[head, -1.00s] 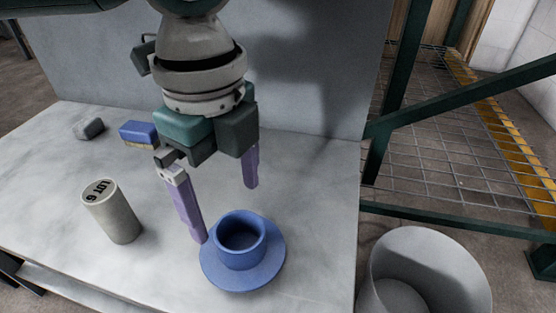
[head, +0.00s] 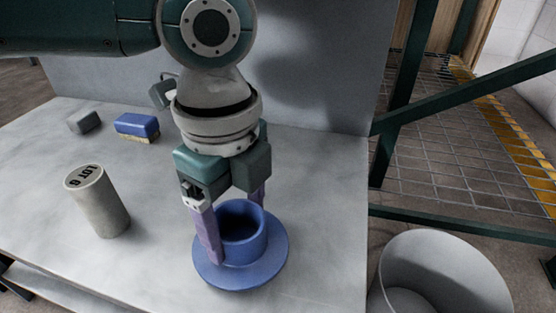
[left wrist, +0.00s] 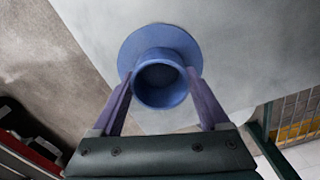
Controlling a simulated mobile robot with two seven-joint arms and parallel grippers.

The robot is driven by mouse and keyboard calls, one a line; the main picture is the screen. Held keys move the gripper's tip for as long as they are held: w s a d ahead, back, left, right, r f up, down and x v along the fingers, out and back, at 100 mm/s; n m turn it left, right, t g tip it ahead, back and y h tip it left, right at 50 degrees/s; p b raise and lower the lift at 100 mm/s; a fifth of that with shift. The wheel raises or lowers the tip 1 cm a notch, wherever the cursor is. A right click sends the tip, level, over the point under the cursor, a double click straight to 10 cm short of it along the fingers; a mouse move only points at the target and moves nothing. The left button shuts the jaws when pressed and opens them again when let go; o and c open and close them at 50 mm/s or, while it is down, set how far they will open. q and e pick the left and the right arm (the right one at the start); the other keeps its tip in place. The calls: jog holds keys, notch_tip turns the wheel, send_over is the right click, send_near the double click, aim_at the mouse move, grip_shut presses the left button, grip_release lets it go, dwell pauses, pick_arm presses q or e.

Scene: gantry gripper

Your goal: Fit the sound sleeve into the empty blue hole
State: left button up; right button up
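A blue round piece (head: 262,270) stands on the table, with a wide flat flange at its base and an upright collar around an open, dark hole. It also shows in the left wrist view (left wrist: 136,45). My left gripper (head: 240,230) points down over it, with one purple finger on each side of the collar. The far finger is partly hidden behind the collar; I cannot tell whether the fingers touch it. A pale grey cylinder (head: 101,207) marked "LOT 6" stands to the left. No separate sleeve is clearly identifiable. My right gripper is not in view.
The grey-white table (head: 50,210) has a blue block with a tan underside (head: 136,124) and a small grey block (head: 84,122) at the back left. A pale round bin (head: 440,270) stands off the right edge. Green railing (head: 470,98) is beyond.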

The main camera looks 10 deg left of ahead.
pick_arm(q)
jog(key=c, duration=1)
jog(key=shift+c, duration=0.3)
jog(key=shift+r, duration=0.1)
